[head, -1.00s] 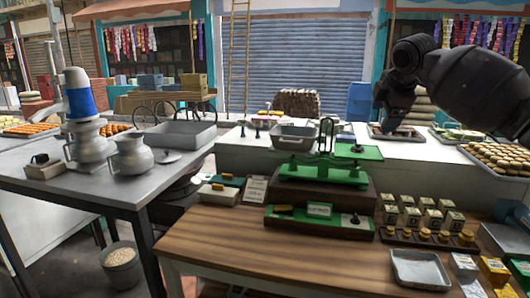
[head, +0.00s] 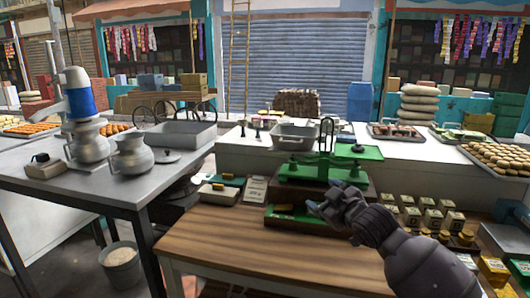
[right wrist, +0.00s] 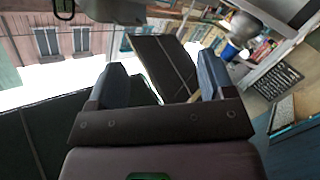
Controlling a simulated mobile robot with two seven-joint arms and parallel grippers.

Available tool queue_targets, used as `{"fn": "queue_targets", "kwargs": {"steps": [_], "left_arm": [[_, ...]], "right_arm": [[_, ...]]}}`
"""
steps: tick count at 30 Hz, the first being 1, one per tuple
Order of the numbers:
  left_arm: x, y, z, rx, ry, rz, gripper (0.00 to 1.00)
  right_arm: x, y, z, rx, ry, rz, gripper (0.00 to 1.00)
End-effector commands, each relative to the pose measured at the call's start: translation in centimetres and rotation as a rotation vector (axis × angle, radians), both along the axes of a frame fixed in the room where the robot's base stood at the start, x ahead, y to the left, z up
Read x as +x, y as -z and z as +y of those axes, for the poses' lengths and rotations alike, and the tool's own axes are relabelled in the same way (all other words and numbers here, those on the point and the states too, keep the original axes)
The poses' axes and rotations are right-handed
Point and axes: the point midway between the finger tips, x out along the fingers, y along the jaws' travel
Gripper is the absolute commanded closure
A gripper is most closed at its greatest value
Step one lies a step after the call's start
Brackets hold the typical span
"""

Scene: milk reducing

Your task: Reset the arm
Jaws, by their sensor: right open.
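My right arm comes in from the lower right in the head view. Its gripper (head: 332,204) is in front of the green balance scale (head: 318,170) on the wooden table and covers part of the scale's lower base. In the right wrist view the two fingers of this gripper (right wrist: 162,85) stand wide apart with nothing held between them. Whether the gripper touches the scale cannot be told. My left arm and gripper are not in view.
The wooden table (head: 230,245) has bare room at its left. Small boxes (head: 425,217) stand right of the scale. A grey metal table (head: 110,185) at left bears metal jugs (head: 133,155). The white counter (head: 240,150) behind holds a metal pan (head: 293,137) and trays of food.

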Motion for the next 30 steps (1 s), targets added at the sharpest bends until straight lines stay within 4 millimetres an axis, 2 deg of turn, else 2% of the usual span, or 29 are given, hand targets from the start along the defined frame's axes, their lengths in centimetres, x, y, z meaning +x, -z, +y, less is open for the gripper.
{"fn": "queue_targets", "kwargs": {"steps": [1, 8, 17, 23, 30], "left_arm": [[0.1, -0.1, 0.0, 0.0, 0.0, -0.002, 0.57], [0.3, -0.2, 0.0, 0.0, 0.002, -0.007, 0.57], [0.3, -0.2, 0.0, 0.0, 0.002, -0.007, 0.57], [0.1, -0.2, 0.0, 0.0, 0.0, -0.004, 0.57], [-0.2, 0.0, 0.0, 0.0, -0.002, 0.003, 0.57]], "right_arm": [[-1.1, 1.7, -0.2, 0.039, 0.008, 0.006, 0.24], [-6.1, 7.5, -2.0, 0.18, 0.066, 0.018, 0.24], [-13.6, 15.5, -5.7, 0.272, 0.199, 0.08, 0.24], [-19.6, 21.2, -8.4, 0.299, 0.317, 0.178, 0.24], [-28.3, 28.4, -11.3, 0.338, 0.464, 0.347, 0.24]]}}
